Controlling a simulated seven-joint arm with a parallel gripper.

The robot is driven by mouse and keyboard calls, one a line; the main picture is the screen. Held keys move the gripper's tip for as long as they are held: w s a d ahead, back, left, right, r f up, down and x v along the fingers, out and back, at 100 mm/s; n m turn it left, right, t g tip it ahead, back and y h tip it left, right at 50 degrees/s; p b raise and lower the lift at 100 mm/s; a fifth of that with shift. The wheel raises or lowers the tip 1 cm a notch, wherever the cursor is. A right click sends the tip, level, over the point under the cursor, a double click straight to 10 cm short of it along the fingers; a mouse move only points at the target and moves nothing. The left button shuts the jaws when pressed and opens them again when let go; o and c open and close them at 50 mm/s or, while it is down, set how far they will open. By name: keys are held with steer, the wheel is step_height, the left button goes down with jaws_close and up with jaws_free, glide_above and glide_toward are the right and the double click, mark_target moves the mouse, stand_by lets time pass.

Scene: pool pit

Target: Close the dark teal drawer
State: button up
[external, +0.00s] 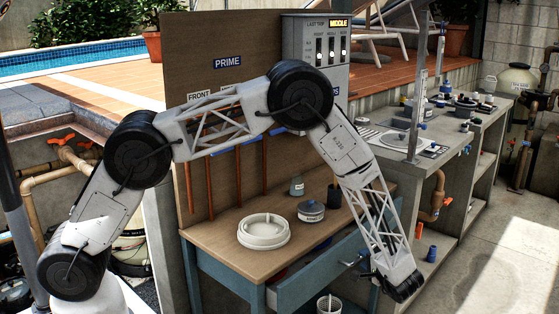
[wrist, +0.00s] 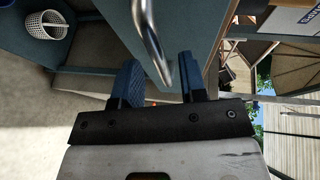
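The dark teal drawer (external: 312,277) sits under the wooden bench top and is pulled out, with a dark gap showing behind its front. Its metal handle (wrist: 147,28) is a curved bar on the drawer front (wrist: 190,28) in the wrist view. My gripper (external: 358,268) is at the drawer front near the handle in the external view. In the wrist view my gripper (wrist: 158,78) has its two blue fingers apart, with the handle's curved end appearing between them. I cannot tell whether a finger touches the handle or the front.
A white basket (wrist: 48,25) is on the left in the wrist view. Concrete counters (external: 440,155) stand to the right, with open floor before them.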

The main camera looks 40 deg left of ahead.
steer(key=shift+x, duration=1.4)
steer(key=shift+c, duration=0.3)
jaws_close()
